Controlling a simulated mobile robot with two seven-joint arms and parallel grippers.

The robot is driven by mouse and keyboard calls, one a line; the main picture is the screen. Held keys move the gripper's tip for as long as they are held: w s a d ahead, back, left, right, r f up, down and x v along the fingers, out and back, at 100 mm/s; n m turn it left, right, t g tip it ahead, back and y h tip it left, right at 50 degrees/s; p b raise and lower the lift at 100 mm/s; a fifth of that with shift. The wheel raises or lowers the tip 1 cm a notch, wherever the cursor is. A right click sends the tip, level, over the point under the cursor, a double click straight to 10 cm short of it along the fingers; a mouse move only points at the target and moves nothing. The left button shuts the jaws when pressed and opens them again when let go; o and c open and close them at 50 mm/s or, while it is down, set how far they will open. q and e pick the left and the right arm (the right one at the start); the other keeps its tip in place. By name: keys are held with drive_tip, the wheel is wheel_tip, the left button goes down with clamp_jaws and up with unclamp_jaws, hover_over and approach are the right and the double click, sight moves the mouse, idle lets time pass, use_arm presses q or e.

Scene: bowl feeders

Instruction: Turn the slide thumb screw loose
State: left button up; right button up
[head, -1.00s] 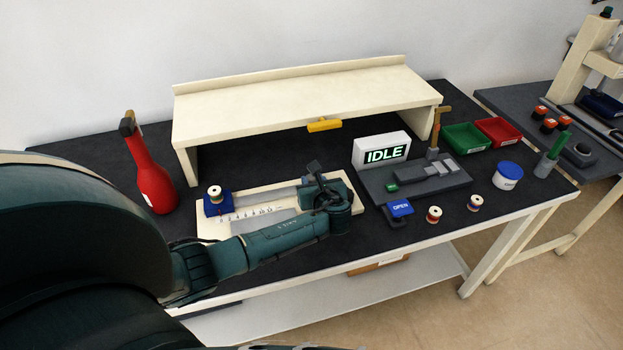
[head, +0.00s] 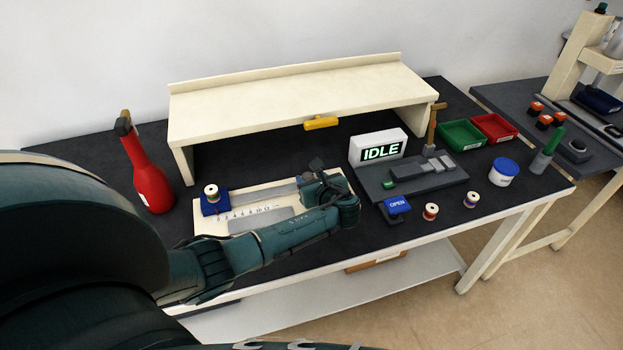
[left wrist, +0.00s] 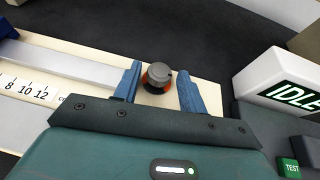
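The slide thumb screw (left wrist: 157,74) is a dark round knob with an orange-brown base, on the cream board at the right end of the slide rail. In the left wrist view my left gripper (left wrist: 160,85) is open, with one blue finger on each side of the knob and gaps between. In the head view my left gripper (head: 318,180) is over the right end of the cream slide board (head: 206,227) and hides the screw. A blue block (head: 214,204) with a spool on it sits at the board's left end, beside a printed scale (head: 255,213). My right gripper is not in view.
A grey fixture (head: 440,184) with a lit IDLE sign (head: 379,148) stands right of the board. A cream shelf (head: 300,97) spans behind. Two spools (head: 430,211) and a white tub (head: 503,172) are at the right.

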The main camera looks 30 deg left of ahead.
use_arm(q)
drive_tip(key=shift+o, duration=0.8)
drive_tip(key=v, duration=1.3)
drive_tip(key=shift+p, duration=0.35)
drive_tip(key=shift+s+d+r, duration=0.1)
drive_tip(key=shift+s, duration=0.05)
